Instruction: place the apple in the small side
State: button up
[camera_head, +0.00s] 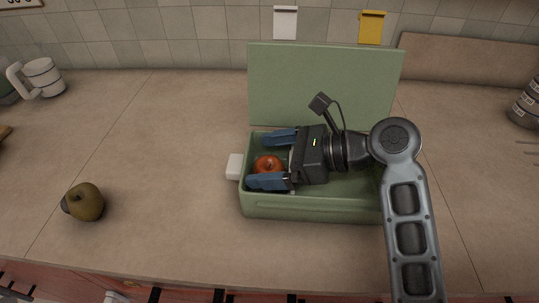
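A red apple (267,165) sits low in the left part of a green box (310,208) on the counter. The box's green lid (325,88) stands raised behind it. My gripper (267,161) reaches into the box from the right, with its two blue fingers spread, one on the far side and one on the near side of the apple. I cannot tell whether the fingers touch the apple. My gripper and arm hide much of the box's inside, including any divider.
A brown-green pear-like fruit (84,202) lies on the counter at the left. A white mug (40,77) stands at the back left. A small white block (234,167) is against the box's left side.

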jog(key=shift+r+b, duration=0.55)
jog(key=shift+b, duration=0.15)
jog(key=v, duration=1.2)
jog(key=shift+r, duration=0.1)
jog(key=shift+c, duration=0.3)
